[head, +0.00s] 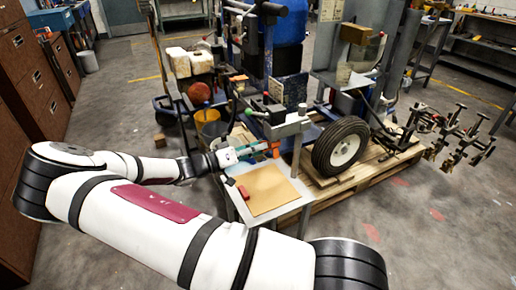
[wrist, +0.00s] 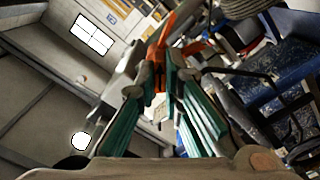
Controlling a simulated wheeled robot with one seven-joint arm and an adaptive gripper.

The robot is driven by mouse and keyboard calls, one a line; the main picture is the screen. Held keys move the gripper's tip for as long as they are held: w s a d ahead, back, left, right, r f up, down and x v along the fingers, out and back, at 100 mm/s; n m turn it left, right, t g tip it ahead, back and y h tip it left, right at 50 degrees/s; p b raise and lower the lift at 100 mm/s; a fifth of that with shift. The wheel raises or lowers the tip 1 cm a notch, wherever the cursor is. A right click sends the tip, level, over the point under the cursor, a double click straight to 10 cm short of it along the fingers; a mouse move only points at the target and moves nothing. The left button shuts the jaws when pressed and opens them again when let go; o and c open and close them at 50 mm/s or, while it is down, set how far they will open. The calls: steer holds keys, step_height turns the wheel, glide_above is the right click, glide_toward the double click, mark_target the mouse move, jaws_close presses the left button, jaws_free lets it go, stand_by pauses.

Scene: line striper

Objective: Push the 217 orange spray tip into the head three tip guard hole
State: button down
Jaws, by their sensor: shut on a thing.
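My gripper (head: 258,148) is above the far edge of a small side table in the head view, its teal fingers pointing right. It is shut on the orange spray tip (head: 276,147), which sticks out beyond the fingertips. In the wrist view my gripper (wrist: 160,72) has the orange tip (wrist: 157,58) between its fingers. The tip is held in the air, well apart from the spray heads. The cluster of dark spray heads (head: 470,133) hangs on the right of the machine. Which is head three, and its guard hole, are too small to tell.
The small table carries a tan board (head: 268,190) and a red object (head: 243,192). A black tyre (head: 341,146) on a wooden pallet (head: 345,192) stands between my gripper and the heads. A yellow bucket (head: 211,124) is behind.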

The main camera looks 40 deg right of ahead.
steer(key=shift+s+m, duration=0.1)
steer(key=shift+m, duration=0.2)
steer(key=m+b, duration=0.1)
steer(key=m, duration=0.7)
steer(key=shift+d, duration=0.15)
steer(key=c, duration=1.6)
jaws_free()
steer(key=shift+c, duration=0.2)
steer(key=o, duration=0.6)
steer(key=shift+c, duration=0.2)
steer(key=b+v, duration=0.1)
steer(key=v, duration=0.6)
steer(key=shift+b, duration=0.3)
